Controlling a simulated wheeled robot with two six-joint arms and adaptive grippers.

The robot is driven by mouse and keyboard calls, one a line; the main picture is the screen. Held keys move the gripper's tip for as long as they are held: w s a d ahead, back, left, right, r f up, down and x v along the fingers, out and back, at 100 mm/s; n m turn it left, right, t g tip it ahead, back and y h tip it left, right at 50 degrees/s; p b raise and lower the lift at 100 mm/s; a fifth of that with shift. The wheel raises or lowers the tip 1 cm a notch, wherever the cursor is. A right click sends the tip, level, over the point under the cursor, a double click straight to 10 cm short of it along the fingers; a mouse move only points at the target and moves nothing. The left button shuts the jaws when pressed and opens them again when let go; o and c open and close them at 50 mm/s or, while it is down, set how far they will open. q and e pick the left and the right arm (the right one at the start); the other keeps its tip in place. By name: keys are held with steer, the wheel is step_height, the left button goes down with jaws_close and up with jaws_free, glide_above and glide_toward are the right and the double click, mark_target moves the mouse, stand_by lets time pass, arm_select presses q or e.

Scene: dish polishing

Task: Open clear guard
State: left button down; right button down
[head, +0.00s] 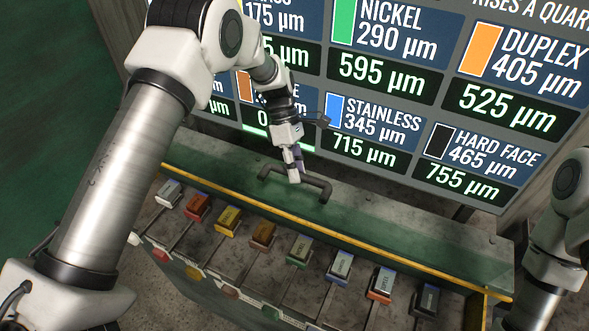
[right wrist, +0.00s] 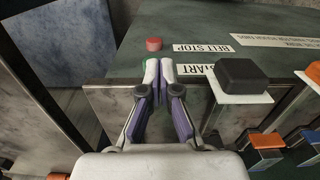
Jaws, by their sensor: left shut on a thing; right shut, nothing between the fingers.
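The clear guard (head: 400,222) is a green-tinted panel along the back of the row of slots, with a yellow strip on its front edge. Its dark bar handle (head: 322,190) stands on top, left of the middle. My left gripper (head: 293,174) is shut on the handle's bar, reaching it from above. Whether the guard is raised at all is hard to tell. My right gripper (right wrist: 158,72) is shut and empty in the right wrist view, near the edge of a dark panel. In the head view only part of my right arm shows, at the right edge.
Several coloured blocks, such as a yellow one (head: 228,219), lie in slots before the guard. A large display board (head: 395,75) stands behind. In the right wrist view, a red button (right wrist: 153,44), a BELT STOP label (right wrist: 203,48) and a black block (right wrist: 240,74) are close to my right gripper.

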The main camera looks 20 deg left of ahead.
arm_select(q)
steer(key=shift+s+f, duration=0.15)
steer(key=shift+f, duration=0.15)
steer(key=c, duration=1.3)
jaws_free()
steer(key=shift+o, duration=1.4)
steer(key=shift+w, duration=0.3)
step_height(320, 180, up, 10)
steer(key=shift+r, duration=0.1)
